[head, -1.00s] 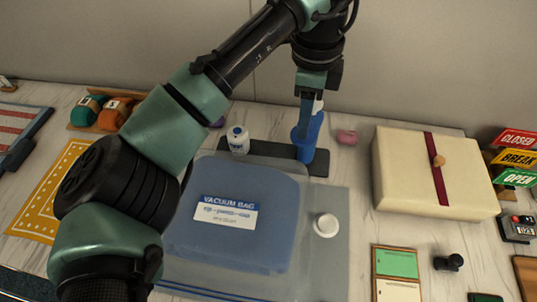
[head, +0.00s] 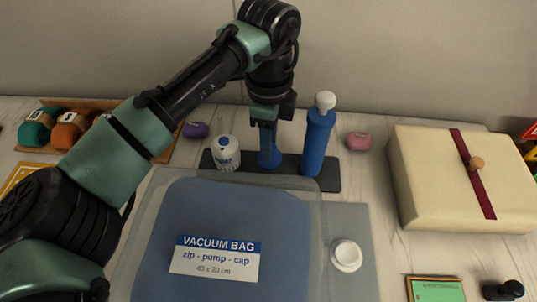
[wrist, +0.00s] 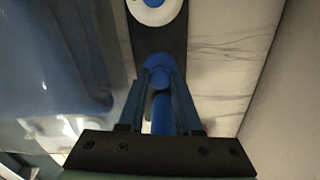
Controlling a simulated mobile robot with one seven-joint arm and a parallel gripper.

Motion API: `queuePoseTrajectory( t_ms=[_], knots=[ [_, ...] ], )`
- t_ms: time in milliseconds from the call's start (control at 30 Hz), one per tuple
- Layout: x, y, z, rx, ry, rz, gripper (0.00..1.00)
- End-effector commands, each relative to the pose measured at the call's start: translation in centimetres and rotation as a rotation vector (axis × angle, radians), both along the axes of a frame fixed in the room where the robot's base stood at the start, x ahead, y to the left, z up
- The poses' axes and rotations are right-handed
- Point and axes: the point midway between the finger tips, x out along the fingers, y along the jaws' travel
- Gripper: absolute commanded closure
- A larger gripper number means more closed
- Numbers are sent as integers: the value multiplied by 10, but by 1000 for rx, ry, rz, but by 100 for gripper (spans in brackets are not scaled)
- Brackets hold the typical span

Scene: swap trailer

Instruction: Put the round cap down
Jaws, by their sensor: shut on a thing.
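My gripper (head: 267,140) is low over the dark tray (head: 330,184), between the white jar (head: 226,154) and the upright blue pump (head: 318,140). It is shut on the round cap (head: 269,160), a blue piece with a round end. The cap also shows between the fingers in the wrist view (wrist: 158,70). Whether the cap touches the tray is hard to tell. The blue vacuum bag (head: 225,215) lies flat in front, with a white round valve (head: 346,255) at its right.
A cream box (head: 430,180) with a dark red ribbon stands at the right. A pink piece (head: 358,141) lies right of the pump and a purple one (head: 195,130) left of the jar. Bare table shows between the tray and the box.

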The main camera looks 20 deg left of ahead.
Motion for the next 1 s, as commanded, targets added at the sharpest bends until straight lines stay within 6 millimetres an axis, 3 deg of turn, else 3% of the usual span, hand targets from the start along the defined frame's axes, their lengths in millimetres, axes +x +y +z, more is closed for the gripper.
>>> queuePoseTrajectory(
  t_ms=[300, 667, 700, 867, 1000],
  knots=[
    [0, 0, -37, 0, 1, 1, 100],
    [0, 0, -42, -1, 1, 0, 100],
    [0, 0, -42, -1, 0, 0, 65],
    [0, 0, -42, 0, 0, 0, 37],
    [0, 0, -42, 0, 0, 0, 37]
  ],
)
